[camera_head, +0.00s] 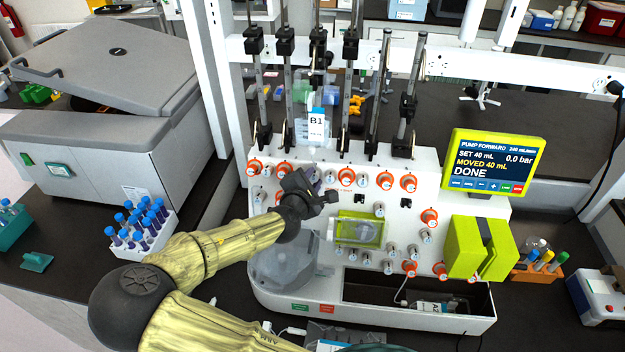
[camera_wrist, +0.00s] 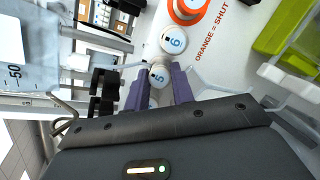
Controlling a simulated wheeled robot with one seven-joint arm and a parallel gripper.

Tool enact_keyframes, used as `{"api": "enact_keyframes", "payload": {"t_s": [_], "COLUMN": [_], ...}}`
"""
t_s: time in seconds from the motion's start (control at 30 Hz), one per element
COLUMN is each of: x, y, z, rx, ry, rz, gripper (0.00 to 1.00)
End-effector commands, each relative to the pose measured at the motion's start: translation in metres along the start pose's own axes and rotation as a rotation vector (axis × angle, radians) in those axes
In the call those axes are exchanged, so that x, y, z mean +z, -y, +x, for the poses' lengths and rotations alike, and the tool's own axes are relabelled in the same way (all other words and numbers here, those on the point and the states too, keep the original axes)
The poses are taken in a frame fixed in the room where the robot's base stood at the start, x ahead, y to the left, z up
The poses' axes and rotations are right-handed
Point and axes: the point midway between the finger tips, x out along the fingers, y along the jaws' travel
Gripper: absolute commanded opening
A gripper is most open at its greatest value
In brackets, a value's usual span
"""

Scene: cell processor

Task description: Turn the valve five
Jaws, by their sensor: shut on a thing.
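Valve five (camera_wrist: 158,76) is a small pale knob marked "5" in the wrist view. My gripper (camera_wrist: 157,84) has its two purple fingers on either side of the knob and is shut on it. No orange ring shows around this knob. In the head view my gripper (camera_head: 318,183) is at the upper middle of the white panel (camera_head: 290,215) and hides valve five. A knob marked "6" (camera_wrist: 174,40) sits just beyond valve five. An orange-ringed knob (camera_wrist: 188,8) is beyond that, beside the printed words "ORANGE = SHUT".
Several other knobs, some orange-ringed, stick out close around my gripper. A bag labelled B1 (camera_head: 316,127) hangs above it. The yellow-green screen (camera_head: 493,163) reads "DONE", 40 mL moved, 0.0 bar. A tube rack (camera_head: 142,240) and grey centrifuge (camera_head: 110,140) stand at left.

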Motion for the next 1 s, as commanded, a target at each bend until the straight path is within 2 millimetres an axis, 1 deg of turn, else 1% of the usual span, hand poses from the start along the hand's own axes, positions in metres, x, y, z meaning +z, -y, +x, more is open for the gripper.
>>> {"api": "enact_keyframes", "payload": {"t_s": [0.27, 1.0], "x": [-0.0010, -0.0003], "y": [-0.0001, -0.0015], "z": [0.0001, 0.0001], "rx": [-0.039, -0.174], "ry": [-0.002, -0.002], "rz": [0.191, 0.879], "gripper": [0.01, 0.01]}}
